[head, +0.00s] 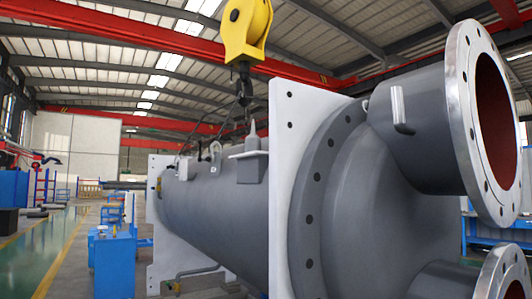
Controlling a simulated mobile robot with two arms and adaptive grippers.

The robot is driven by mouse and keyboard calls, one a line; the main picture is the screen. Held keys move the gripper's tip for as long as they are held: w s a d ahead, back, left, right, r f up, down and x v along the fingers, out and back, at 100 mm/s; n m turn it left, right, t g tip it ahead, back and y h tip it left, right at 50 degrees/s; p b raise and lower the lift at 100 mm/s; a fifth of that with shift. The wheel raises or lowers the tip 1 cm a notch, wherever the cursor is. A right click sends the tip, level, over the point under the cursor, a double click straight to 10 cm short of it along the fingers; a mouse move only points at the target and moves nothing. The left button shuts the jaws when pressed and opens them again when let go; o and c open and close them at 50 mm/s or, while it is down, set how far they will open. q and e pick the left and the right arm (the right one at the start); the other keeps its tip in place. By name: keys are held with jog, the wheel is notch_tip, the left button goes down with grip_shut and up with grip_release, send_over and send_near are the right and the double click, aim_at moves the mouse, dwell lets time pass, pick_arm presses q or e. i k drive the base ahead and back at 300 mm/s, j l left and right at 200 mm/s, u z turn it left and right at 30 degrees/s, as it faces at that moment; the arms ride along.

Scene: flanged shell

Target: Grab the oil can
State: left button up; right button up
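A small grey can-like shape with a narrow pointed top (252,142) stands on a grey ledge (250,160) on top of the large grey flanged shell (205,205). It looks like the oil can, but it is small and close in colour to the shell, so I cannot be certain. It is upright, just left of the white flange plate (290,215). Neither of my grippers is in view.
The shell's big round flange (466,130) fills the right side. A yellow crane hook block (246,32) hangs above the shell. A blue cabinet (113,262) stands at lower left. The green floor aisle (45,250) at far left looks clear.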

aim_at(253, 142)
jog(key=i+j+z, duration=0.1)
jog(key=i+j, duration=0.15)
jog(key=i+j+z, duration=0.1)
jog(key=j, duration=0.35)
jog(key=i+j, duration=0.3)
jog(key=i+j+z, duration=0.15)
jog(key=j, duration=0.35)
